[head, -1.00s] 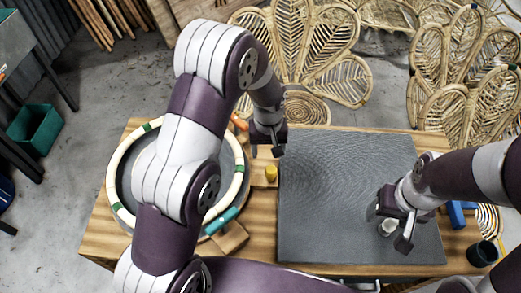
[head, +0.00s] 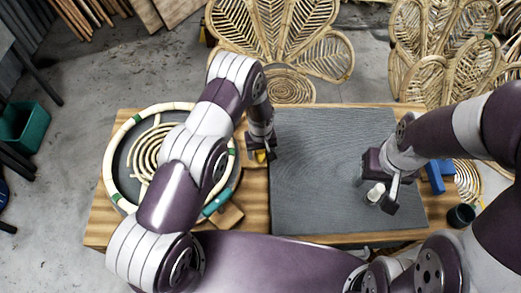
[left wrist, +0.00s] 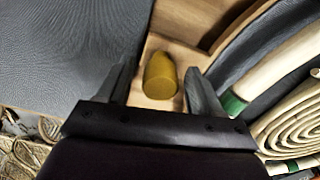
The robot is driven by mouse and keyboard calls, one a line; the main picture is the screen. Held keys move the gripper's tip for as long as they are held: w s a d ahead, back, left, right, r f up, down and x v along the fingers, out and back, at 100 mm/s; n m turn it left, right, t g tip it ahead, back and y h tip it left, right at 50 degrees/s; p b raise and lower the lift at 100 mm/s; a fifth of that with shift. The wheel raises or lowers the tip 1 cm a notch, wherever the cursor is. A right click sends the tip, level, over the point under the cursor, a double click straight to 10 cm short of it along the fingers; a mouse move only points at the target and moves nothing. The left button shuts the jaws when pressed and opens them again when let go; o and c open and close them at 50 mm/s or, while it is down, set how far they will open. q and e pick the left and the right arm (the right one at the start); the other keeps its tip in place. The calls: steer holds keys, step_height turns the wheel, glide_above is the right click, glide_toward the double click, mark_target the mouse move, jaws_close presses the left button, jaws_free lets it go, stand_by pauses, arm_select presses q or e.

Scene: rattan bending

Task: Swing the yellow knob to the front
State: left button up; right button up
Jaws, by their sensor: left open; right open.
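The yellow knob (left wrist: 160,76) stands on a small wooden block between the two open fingers of my left gripper (left wrist: 157,85) in the left wrist view, with gaps on both sides. In the head view the knob (head: 259,156) shows just under my left gripper (head: 261,152), partly hidden by it. The knob sits on the wooden block at the right side of the round rattan ring (head: 112,150). My right gripper (head: 383,196) is open over the grey mat, close to a small pale cylinder (head: 376,192); I cannot tell if they touch.
The grey mat (head: 320,160) covers the middle and right of the wooden table (head: 97,228). A blue item (head: 436,178) and a dark cup (head: 461,215) are at the right edge. Rattan chair backs stand behind.

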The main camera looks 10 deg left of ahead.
arm_select(q)
jaws_close()
steer(key=shift+s, duration=0.15)
